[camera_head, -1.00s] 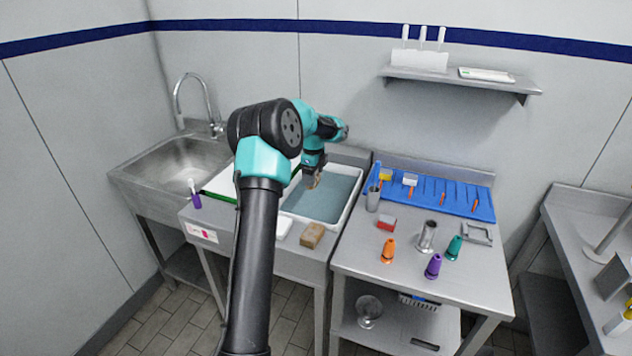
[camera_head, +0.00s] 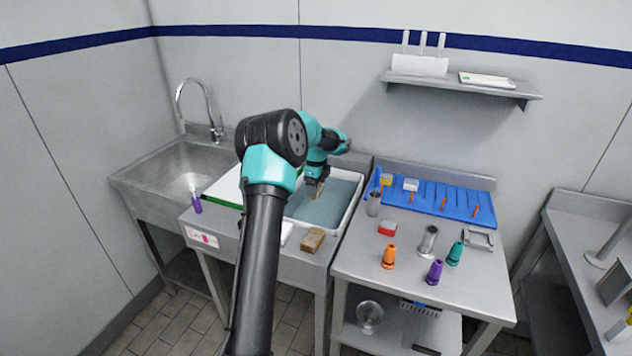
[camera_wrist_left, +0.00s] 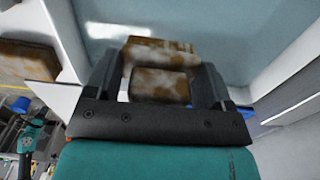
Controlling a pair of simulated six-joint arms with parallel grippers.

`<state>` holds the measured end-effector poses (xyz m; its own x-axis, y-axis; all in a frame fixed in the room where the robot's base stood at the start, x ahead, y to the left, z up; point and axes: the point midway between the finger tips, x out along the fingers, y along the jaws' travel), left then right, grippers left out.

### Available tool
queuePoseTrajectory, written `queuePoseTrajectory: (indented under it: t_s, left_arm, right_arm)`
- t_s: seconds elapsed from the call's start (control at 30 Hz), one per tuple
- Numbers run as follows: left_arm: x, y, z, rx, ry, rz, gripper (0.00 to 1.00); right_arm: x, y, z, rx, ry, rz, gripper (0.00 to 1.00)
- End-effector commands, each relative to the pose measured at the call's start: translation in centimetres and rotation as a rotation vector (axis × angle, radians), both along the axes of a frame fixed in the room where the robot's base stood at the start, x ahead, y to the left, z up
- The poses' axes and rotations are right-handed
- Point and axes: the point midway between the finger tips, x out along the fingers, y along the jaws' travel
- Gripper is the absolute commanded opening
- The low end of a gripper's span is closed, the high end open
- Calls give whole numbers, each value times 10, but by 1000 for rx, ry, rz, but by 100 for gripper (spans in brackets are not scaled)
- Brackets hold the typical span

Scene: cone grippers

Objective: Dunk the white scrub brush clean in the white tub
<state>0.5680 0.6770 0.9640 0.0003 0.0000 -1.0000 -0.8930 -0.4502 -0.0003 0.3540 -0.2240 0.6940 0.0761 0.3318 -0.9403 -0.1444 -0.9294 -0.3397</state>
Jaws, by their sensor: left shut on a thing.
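My left gripper (camera_head: 316,187) is over the white tub (camera_head: 352,211), pointing down, and is shut on the scrub brush (camera_head: 314,190). In the left wrist view the brush (camera_wrist_left: 160,84) sits between the two fingers of the left gripper (camera_wrist_left: 163,92); it is white with large brown stains. The tub holds grey-blue water (camera_wrist_left: 200,35), which lies beneath the brush. I cannot tell whether the brush touches the water. My arm hides part of the tub's left side. My right gripper is not in view.
A brown block (camera_head: 313,240) stands in front of the tub, beside a white piece (camera_head: 286,232). A sink (camera_head: 175,170) is to the left. The right table carries a blue rack (camera_head: 465,205), a metal cylinder (camera_head: 428,240) and orange (camera_head: 388,257), purple (camera_head: 435,271) and teal cones (camera_head: 455,252).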

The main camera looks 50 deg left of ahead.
Motion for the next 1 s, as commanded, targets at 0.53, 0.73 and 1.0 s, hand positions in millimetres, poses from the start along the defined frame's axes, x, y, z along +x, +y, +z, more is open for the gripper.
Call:
queuePoseTrajectory:
  t_s: [0.53,0.73,1.0]
  left_arm:
    - [0,0,-43,0,1,0,52]
    - [0,0,-59,0,1,-1,52]
    - [0,0,-80,0,1,-1,52]
  right_arm:
    - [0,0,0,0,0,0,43]
    - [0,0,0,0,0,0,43]
    - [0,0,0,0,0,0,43]
